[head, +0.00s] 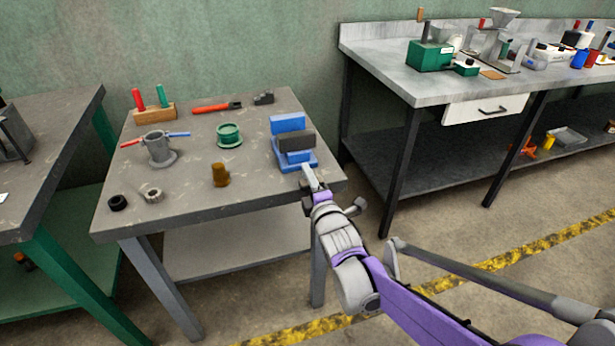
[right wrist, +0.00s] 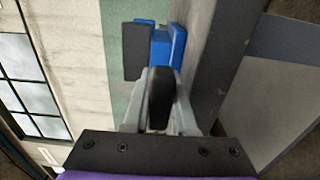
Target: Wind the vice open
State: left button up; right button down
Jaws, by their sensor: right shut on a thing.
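The blue vice (head: 288,124) stands at the right end of the grey workbench, with a dark block (head: 297,142) at its front. In the right wrist view the vice (right wrist: 178,48) is straight ahead, with a dark block (right wrist: 135,52) on its left. My right gripper (head: 310,178) is at the vice's front, just past the bench edge. In the wrist view its fingers (right wrist: 160,100) are shut around a dark upright grip (right wrist: 160,88), which looks like the vice handle. The rest of the handle is hidden. My left gripper is not in view.
The workbench (head: 190,190) also carries a brown cylinder (head: 220,175), a green round part (head: 229,134), a grey pot-like tool (head: 158,148) and a red-handled tool (head: 216,107). A second bench (head: 400,85) stands at the right, with floor between.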

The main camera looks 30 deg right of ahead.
dwell(0.3)
jog(key=c, duration=0.7)
grip_release()
jog(key=p+v, duration=0.2)
jog(key=v, duration=0.9)
jog(key=shift+f, duration=0.15)
